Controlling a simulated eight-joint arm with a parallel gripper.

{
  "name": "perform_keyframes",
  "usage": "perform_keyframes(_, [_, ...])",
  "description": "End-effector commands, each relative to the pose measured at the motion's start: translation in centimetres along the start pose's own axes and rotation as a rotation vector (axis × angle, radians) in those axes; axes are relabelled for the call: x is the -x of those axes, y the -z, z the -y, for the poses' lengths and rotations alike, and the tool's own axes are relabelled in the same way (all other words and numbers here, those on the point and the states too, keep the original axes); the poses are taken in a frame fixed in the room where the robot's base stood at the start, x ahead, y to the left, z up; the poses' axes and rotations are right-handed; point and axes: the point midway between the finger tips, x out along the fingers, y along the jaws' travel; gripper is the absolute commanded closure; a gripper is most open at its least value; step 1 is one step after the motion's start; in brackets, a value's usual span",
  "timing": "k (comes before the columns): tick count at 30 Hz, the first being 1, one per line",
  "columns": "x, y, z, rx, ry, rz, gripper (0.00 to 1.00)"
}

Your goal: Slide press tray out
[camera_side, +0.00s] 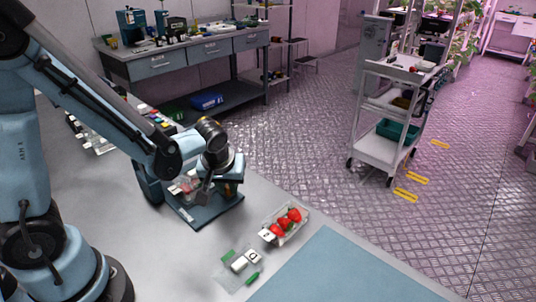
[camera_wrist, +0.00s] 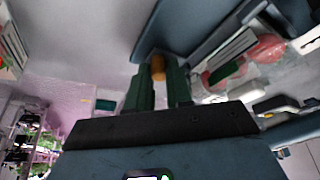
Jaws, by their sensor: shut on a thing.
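The press (camera_side: 150,182) is a blue-grey device on the grey table, partly hidden behind my arm. Its flat dark blue tray (camera_side: 212,212) lies at table level in front. A clear punnet with red berries (camera_side: 183,187) is at the tray's left part, partly hidden by my gripper. In the wrist view the blue-grey tray (camera_wrist: 152,38) ends at an orange-brown knob (camera_wrist: 158,66). My gripper (camera_wrist: 158,74) is shut on this knob, a dark green finger on each side. In the side view my gripper (camera_side: 204,188) is low over the tray; its fingertips are hard to make out.
A clear punnet of strawberries (camera_side: 286,222) stands on the table right of the tray. Small white and green items (camera_side: 240,262) lie in front of it. A blue mat (camera_side: 335,272) covers the front right. A white cart (camera_side: 385,150) stands on the floor beyond.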

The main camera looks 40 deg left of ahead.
Motion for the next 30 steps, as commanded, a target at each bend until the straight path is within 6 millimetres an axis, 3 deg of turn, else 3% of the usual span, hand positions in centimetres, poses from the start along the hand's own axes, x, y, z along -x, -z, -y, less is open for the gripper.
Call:
perform_keyframes(4, [0.4, -0.9, -1.3, -0.001, -0.004, -0.002, 1.00])
perform_keyframes(15, [0.5, -1.2, -1.7, -0.002, -0.009, 0.001, 1.00])
perform_keyframes(16, [0.5, -1.2, -1.8, -0.002, -0.009, 0.001, 0.75])
perform_keyframes(17, [0.5, -1.2, -1.7, -0.002, -0.009, 0.001, 0.71])
perform_keyframes(30, [0.6, -1.1, -1.5, 0.000, -0.003, -0.001, 0.69])
